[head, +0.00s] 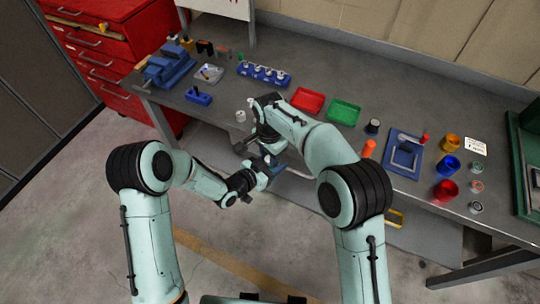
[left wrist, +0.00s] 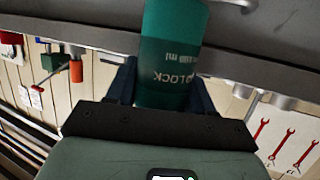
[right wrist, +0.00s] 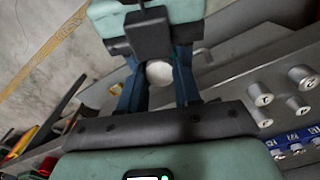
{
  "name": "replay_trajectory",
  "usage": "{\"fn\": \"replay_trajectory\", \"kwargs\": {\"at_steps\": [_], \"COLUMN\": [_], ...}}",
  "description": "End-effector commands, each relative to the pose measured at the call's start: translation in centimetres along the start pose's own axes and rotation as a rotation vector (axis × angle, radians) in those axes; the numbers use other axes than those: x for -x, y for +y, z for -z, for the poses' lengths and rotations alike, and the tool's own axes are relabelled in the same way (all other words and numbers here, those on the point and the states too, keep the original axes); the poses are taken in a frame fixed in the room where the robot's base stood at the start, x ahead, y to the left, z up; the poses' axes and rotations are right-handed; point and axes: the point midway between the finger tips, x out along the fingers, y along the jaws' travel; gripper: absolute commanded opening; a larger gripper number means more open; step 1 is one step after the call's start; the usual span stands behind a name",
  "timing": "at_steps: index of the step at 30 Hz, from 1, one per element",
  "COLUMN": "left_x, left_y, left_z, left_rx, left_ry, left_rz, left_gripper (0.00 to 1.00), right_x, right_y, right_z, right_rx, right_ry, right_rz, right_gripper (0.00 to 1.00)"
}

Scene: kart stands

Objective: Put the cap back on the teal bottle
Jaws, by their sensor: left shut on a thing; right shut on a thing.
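The teal bottle (left wrist: 172,60) stands between the two fingers of my left gripper (left wrist: 160,88), which is shut on it, in the left wrist view. My right gripper (right wrist: 160,88) is shut on a round white cap (right wrist: 159,73) in the right wrist view. In the head view my left gripper (head: 270,165) and right gripper (head: 264,140) are close together in front of the bench edge. The bottle and cap are mostly hidden there, and I cannot tell whether they touch.
The grey bench (head: 400,98) runs behind the grippers. On it are a red tray (head: 307,101), a green tray (head: 344,112), a blue rack (head: 264,74) with metal weights and a blue vise (head: 168,66). A small pale cylinder (head: 240,116) stands near the front edge.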

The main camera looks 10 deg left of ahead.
Motion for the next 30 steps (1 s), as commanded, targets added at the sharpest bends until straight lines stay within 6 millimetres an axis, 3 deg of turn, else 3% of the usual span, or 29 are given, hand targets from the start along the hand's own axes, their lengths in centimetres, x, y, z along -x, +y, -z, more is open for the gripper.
{"fn": "replay_trajectory", "kwargs": {"at_steps": [30], "left_x": [0.0], "left_y": [0.02], "left_z": [0.01], "left_rx": [0.0], "left_ry": [0.0], "left_rz": [-0.001], "left_gripper": [0.0], "right_x": [-0.19], "right_y": [-0.04], "right_z": [0.07], "right_rx": [-0.001], "right_ry": [0.006], "right_rz": [0.004], "right_gripper": [0.05]}}
